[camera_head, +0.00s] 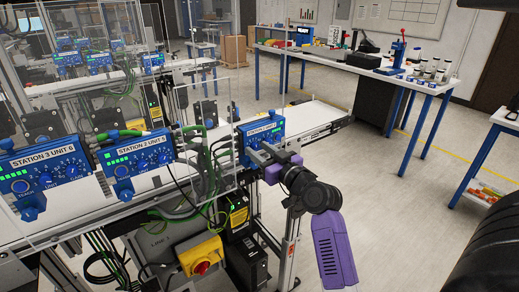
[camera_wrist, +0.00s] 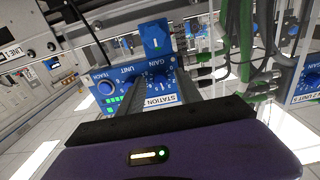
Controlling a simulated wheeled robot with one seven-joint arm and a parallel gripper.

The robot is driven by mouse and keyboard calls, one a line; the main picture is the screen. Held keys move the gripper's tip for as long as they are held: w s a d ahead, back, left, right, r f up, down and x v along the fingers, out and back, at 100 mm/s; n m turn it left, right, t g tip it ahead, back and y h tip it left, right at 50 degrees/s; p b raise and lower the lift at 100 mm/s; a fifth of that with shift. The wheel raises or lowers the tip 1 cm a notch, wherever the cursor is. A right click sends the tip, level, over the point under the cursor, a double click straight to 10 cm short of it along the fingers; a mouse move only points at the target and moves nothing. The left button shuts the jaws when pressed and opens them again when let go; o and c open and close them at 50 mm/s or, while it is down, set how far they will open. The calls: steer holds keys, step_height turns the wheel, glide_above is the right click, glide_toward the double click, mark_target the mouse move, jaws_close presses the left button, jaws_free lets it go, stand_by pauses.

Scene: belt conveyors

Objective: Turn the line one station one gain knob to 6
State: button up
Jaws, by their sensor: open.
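Contact and the pointer's number cannot be made out.
The station 2 unit (camera_head: 138,166) and station 3 unit (camera_head: 42,176) stand to the left, with green cables (camera_head: 205,150) between. A yellow box with a red emergency button (camera_head: 201,267) is below. A white belt (camera_head: 310,116) runs to the right, with open floor beyond.

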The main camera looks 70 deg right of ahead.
jaws_close()
steer(key=shift+m, duration=0.3)
steer(key=m+p, duration=0.1)
steer(key=m, duration=0.3)
steer(key=shift+m+p, duration=1.15)
steer(key=shift+m, duration=1.35)
jaws_free()
